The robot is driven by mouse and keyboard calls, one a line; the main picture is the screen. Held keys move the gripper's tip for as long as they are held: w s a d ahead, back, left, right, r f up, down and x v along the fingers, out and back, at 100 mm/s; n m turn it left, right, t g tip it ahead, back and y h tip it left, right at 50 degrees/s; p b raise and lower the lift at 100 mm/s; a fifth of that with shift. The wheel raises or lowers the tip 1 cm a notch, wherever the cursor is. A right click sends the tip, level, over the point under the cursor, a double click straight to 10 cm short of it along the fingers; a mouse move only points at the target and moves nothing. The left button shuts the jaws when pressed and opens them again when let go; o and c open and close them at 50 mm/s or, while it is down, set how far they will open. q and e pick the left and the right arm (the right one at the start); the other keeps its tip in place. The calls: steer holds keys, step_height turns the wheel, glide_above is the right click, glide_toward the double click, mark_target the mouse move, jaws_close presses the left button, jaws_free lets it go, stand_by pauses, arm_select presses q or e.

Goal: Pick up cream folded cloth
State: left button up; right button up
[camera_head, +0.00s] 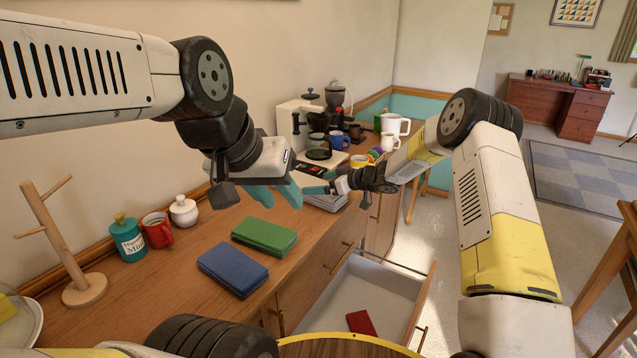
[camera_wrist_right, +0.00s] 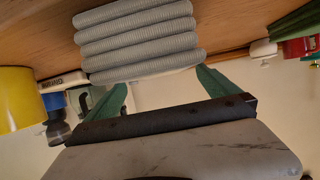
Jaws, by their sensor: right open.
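The pale folded cloth (camera_wrist_right: 138,40) lies in several ribbed layers in the right wrist view and looks greyish in the shade. In the head view its pale edge (camera_head: 328,203) shows on the counter's front edge, partly hidden behind my grippers. My right gripper (camera_head: 321,184) is open, level with the counter and pointing left at the cloth. In the right wrist view its two teal fingers (camera_wrist_right: 165,88) stand apart at the near edge of the cloth, with nothing clearly held. My left gripper (camera_head: 277,196) hangs above the counter, left of the cloth; its finger gap is unclear.
A green cloth (camera_head: 264,235) and a blue cloth (camera_head: 232,270) lie on the counter (camera_head: 170,290). A wooden mug stand (camera_head: 68,250), teal jar (camera_head: 127,238) and red mug (camera_head: 158,230) stand left. A coffee machine (camera_head: 300,120) stands behind. An open drawer (camera_head: 375,290) holds a red item (camera_head: 361,322).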

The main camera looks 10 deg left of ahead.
mark_target(308, 182)
steer(key=x, duration=0.6)
steer(key=shift+w+a, duration=0.2)
steer(key=shift+c, duration=0.2)
steer(key=c, duration=1.8)
steer(key=shift+r, duration=0.1)
steer(key=shift+c, duration=0.5)
steer(key=shift+r, duration=0.1)
